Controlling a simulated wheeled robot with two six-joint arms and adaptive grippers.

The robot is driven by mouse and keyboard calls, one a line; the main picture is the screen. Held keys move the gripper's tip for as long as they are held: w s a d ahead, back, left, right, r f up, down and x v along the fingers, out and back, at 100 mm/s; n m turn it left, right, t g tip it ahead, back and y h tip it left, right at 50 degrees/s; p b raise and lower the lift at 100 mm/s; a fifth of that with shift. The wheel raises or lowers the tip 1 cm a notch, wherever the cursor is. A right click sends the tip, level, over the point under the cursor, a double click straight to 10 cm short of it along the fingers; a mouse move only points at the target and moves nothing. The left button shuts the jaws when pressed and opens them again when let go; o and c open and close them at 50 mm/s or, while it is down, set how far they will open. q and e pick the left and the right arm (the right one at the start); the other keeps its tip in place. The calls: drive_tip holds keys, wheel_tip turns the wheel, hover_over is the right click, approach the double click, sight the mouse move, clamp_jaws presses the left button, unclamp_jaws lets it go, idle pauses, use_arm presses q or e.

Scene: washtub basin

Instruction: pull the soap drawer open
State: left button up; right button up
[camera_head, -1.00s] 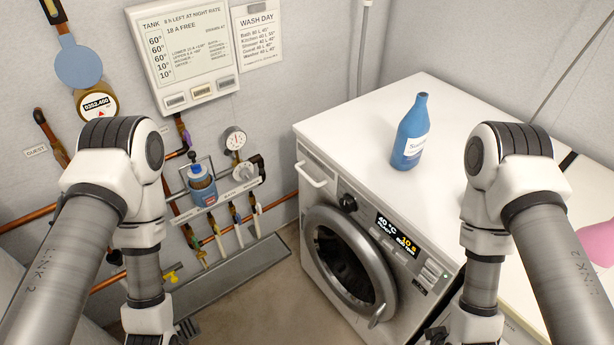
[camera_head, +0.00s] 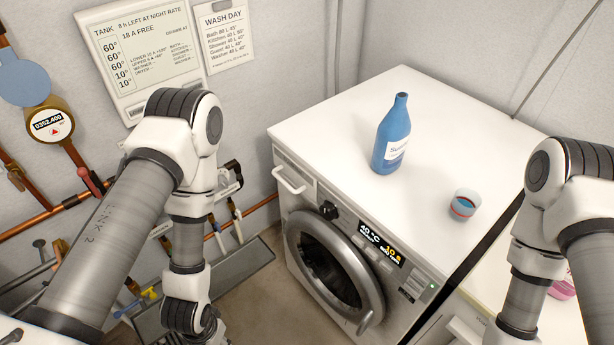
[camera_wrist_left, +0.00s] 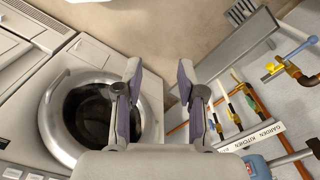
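The soap drawer (camera_head: 301,170) is at the upper left of the washing machine's front, with a white bar handle (camera_head: 288,183). It looks shut, flush with the front panel. My left gripper (camera_wrist_left: 160,88) is open and empty in the left wrist view, its two fingers apart over the floor, with the round washer door (camera_wrist_left: 62,118) to their left. In the head view my left arm hangs left of the machine, and its fingers are below the frame. My right arm stands at the right edge, and its gripper is out of view.
A blue bottle (camera_head: 389,140) and a small cup (camera_head: 464,206) stand on the white washer top (camera_head: 335,125). The round door (camera_head: 335,270) is below the drawer. Pipes and valves line the wall at left. Floor between pipes and machine is partly clear.

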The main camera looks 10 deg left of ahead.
use_arm(q)
drive_tip(key=w+m, duration=0.1)
drive_tip(key=m, duration=0.1)
drive_tip(key=m+t+h+b, duration=0.4)
drive_tip(key=m+t+b, duration=0.5)
drive_tip(key=m+t, duration=0.8)
approach(283, 181)
drive_tip(key=w+m+g, duration=0.2)
drive_tip(key=w, duration=0.1)
drive_tip(key=x, duration=0.7)
drive_tip(key=shift+w+d+r+p, duration=0.1)
drive_tip(key=shift+d+r+p, duration=0.05)
drive_tip(key=shift+d+p, duration=0.15)
clamp_jaws()
